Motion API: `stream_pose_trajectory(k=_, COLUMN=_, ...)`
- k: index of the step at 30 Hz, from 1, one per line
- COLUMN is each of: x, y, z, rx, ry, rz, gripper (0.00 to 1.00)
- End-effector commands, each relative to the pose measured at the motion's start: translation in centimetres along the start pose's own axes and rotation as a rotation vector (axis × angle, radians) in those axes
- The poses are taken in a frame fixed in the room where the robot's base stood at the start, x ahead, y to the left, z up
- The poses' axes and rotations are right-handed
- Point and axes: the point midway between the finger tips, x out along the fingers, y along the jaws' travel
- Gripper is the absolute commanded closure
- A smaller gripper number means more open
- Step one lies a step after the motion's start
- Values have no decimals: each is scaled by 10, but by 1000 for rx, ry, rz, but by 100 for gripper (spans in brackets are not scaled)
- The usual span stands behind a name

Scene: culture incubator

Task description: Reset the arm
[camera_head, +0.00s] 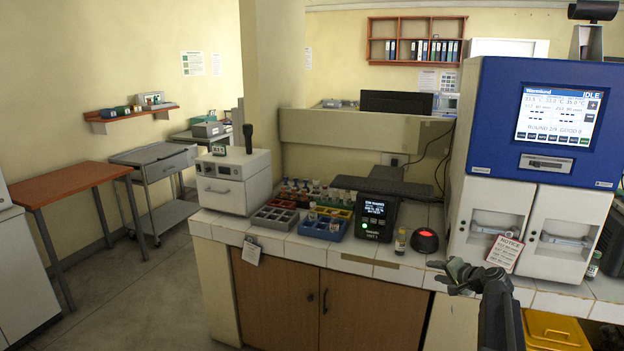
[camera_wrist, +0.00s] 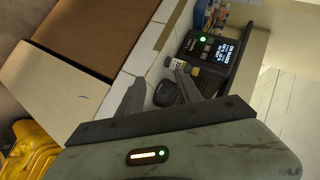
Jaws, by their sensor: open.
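My gripper (camera_head: 441,276) is in the lower right of the head view, in front of the bench edge and below the incubator. Its fingers point left and are apart, with nothing seen between them. In the wrist view my gripper (camera_wrist: 160,80) shows two spread grey fingers. A dark round device (camera_wrist: 166,93) lies beyond them, partly hidden. The same device with a red top (camera_head: 425,241) sits on the bench in the head view. A small capped vial (camera_head: 400,241) stands left of it.
The blue and white incubator (camera_head: 540,130) stands at right, with a notice tag (camera_head: 505,254) on its front. A black display unit (camera_head: 375,217), colored racks (camera_head: 325,223) and a white box device (camera_head: 232,182) occupy the bench. A yellow bin (camera_head: 553,331) is low at right.

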Motion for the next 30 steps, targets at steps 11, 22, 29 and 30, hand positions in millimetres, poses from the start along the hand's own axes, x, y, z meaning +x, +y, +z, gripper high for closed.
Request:
stream_pose_trajectory(k=11, x=-22, y=-14, z=257, rx=-429, ry=-525, rz=342, gripper=58)
stream_pose_trajectory(k=22, x=-116, y=12, z=371, rx=-753, ry=-832, rz=721, gripper=58)
stream_pose_trajectory(k=29, x=-118, y=14, z=372, rx=-763, ry=-840, rz=739, gripper=58)
stream_pose_trajectory(k=30, x=-118, y=14, z=372, rx=-763, ry=-839, rz=738, gripper=58)
